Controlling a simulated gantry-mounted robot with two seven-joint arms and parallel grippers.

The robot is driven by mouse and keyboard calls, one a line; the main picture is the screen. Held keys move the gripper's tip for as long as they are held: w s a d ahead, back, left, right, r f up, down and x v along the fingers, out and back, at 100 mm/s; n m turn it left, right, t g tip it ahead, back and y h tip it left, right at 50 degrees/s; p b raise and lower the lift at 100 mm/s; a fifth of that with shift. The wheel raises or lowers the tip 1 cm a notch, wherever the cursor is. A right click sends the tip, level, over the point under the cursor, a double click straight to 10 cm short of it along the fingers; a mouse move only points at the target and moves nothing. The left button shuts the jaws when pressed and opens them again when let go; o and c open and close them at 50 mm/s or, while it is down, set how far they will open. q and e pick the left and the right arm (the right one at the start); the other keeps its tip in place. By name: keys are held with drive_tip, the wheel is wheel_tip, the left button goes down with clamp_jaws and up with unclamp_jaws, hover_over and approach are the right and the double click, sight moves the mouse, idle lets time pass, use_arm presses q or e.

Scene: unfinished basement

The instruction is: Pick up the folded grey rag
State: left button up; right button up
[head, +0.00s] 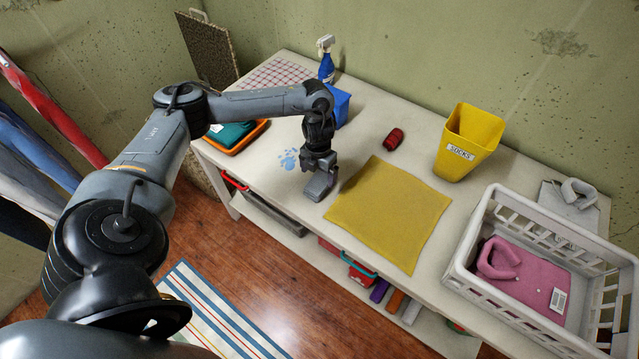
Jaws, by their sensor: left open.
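My left gripper (321,187) is low over the table (262,200), just left of the yellow cloth (392,213). Its jaws are open, and the grey shape at their tips cannot be told apart clearly from a rag beneath. A light grey folded cloth-like item with a raised loop (577,192) lies at the far right, behind the white crate (462,278); the crate hides part of it. I cannot tell whether it is the rag. My left gripper is far from this item. My right gripper is not in view.
A yellow bin marked SOCKS (468,143) and a dark red object (394,139) stand behind the yellow cloth. A blue spray bottle (326,62) and a blue container (340,106) are at the back left. A pink folded item (525,273) lies in the crate.

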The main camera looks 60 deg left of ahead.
sight(319, 180)
use_arm(q)
wheel_tip(319, 180, down, 4)
drive_tip(key=shift+w+r+p, duration=0.1)
drive_tip(key=shift+w+p, duration=0.05)
drive_tip(key=shift+p, duration=0.6)
drive_tip(key=shift+f, duration=0.65)
drive_tip(key=shift+c, duration=0.4)
drive_tip(key=c, duration=1)
